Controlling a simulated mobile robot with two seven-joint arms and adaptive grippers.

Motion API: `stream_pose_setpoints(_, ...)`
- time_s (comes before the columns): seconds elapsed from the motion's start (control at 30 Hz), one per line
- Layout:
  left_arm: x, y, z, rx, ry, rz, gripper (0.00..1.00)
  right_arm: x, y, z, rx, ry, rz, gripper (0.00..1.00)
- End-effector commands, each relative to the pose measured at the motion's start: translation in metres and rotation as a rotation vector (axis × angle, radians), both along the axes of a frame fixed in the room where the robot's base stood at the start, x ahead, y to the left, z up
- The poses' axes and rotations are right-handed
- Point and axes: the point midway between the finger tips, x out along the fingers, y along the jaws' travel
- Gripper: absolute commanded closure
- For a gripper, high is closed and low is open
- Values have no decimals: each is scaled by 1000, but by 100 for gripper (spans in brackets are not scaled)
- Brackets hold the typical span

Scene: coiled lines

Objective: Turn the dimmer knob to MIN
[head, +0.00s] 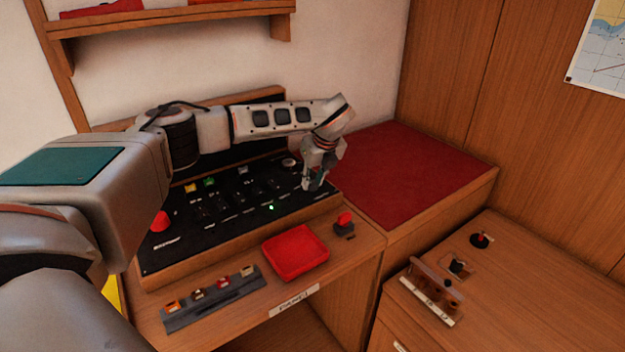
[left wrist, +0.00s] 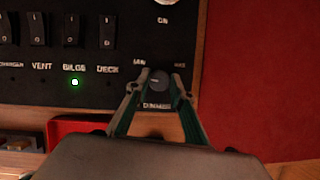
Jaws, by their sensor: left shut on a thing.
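The dimmer knob (left wrist: 158,79) is a small dark round knob near the right end of the black switch panel (head: 235,212). In the left wrist view a DIMMER label sits below it, with range labels at its upper left and upper right. My left gripper (left wrist: 158,86) is shut on the knob, one finger on each side. In the head view the left gripper (head: 314,183) points down at the panel's right end and hides the knob. I cannot read the knob's exact setting. My right gripper is not in view.
A green light (left wrist: 75,82) glows at BILGE. A red tray (head: 296,253), a fuse strip (head: 212,297) and a small red-topped switch (head: 344,223) lie in front of the panel. A red cushion (head: 415,170) is to the right. A red button (head: 160,221) is at the panel's left.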

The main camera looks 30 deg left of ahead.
Motion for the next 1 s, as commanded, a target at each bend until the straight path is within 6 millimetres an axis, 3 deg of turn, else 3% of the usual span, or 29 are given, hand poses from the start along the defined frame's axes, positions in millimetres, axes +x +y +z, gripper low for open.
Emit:
stream_pose_setpoints(0.6,3,-2,0,-1,2,521,99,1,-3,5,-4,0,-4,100)
stream_pose_setpoints(1.0,3,-1,-1,-2,2,658,99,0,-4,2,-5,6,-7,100)
